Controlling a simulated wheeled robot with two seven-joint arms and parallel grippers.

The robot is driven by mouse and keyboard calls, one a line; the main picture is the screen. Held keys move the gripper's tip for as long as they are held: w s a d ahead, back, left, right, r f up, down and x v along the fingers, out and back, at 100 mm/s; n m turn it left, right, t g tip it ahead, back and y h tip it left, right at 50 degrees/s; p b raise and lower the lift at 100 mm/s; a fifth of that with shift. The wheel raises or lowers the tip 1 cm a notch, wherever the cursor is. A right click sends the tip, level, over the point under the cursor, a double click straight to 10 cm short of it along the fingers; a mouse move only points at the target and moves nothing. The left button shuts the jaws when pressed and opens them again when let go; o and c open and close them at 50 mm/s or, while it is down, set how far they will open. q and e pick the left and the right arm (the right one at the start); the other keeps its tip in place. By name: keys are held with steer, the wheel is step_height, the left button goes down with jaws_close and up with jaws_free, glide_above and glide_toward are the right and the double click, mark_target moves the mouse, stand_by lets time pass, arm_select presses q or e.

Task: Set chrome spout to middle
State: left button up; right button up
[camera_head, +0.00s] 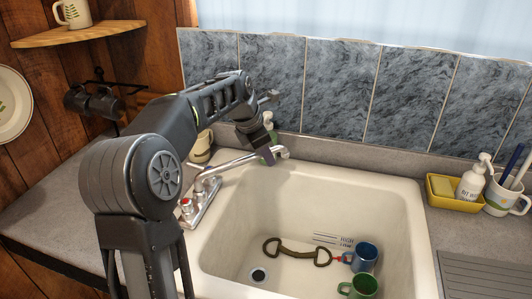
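The chrome spout (234,163) belongs to a faucet at the left rim of the white sink (404,200). The spout points right and slightly back, and its tip shows near the back-left corner of the basin. The faucet base (197,203) has a red-marked knob at its front. My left gripper (267,155) is bent down at the spout's outer part, close to the tip, and hides a piece of it. I cannot tell whether its fingers touch the spout or how far apart they are. My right gripper is not in view.
A horse bit (296,254), a blue mug (361,257) and a green mug (358,287) lie in the basin. A yellow caddy (449,202) and a brush-filled mug (503,198) stand right. Tiles (335,85) line the back wall. A wooden shelf (80,34) hangs upper left.

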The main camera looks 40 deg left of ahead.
arm_select(q)
jaws_close()
stand_by(1.1)
